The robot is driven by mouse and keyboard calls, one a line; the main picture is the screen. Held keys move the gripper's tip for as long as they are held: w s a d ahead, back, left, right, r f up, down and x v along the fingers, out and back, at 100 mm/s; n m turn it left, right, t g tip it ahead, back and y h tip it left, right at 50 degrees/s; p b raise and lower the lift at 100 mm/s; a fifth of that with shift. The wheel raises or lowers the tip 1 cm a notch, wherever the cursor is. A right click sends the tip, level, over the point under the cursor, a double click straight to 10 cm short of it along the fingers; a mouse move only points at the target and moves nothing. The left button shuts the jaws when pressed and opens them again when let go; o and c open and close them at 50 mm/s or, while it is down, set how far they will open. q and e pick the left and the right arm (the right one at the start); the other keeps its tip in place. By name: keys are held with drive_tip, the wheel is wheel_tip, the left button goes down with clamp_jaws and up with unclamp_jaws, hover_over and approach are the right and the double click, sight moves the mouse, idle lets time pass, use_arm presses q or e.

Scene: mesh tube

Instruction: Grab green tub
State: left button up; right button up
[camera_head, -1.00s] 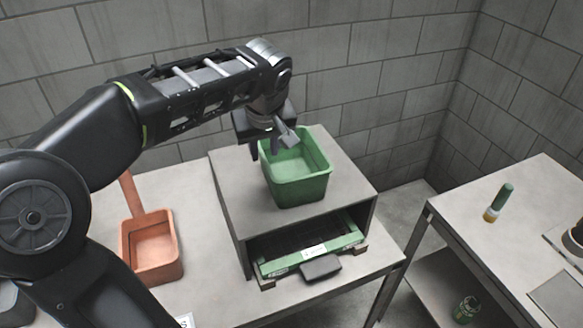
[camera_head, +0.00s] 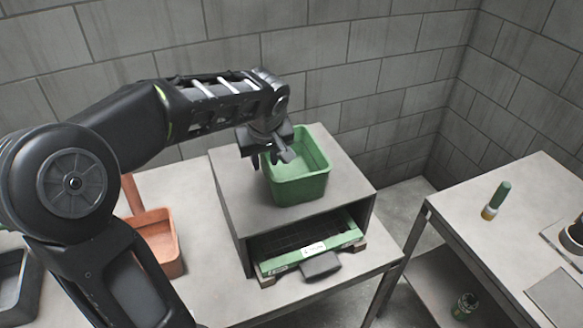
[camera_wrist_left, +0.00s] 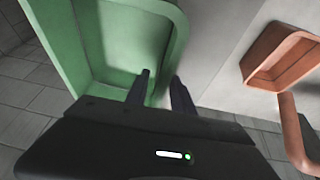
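The green tub (camera_head: 300,187) stands upright on top of the grey box-shaped shelf (camera_head: 235,190). My left gripper (camera_head: 272,160) is at the tub's left wall, pointing down. In the left wrist view its two fingers (camera_wrist_left: 161,92) are apart, one on the inner side of the green tub (camera_wrist_left: 85,45) and one on the outer side, with the wall between them. A gap shows, so it looks open and not clamped. The lower fingertips are partly hidden in the head view. My right gripper is not in view.
An orange tub (camera_head: 178,268) with an upright handle stands left of the shelf, partly behind my arm. A green-edged tray (camera_head: 342,240) sits inside the shelf. A second table (camera_head: 470,215) at the right holds a green-and-yellow bottle (camera_head: 495,201). A block wall stands behind.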

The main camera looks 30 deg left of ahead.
use_arm(q)
drive_tip(key=shift+x, duration=0.95)
drive_tip(key=shift+f+b, duration=0.25)
drive_tip(key=shift+b, duration=0.15)
idle(0.5)
clamp_jaws()
idle(1.2)
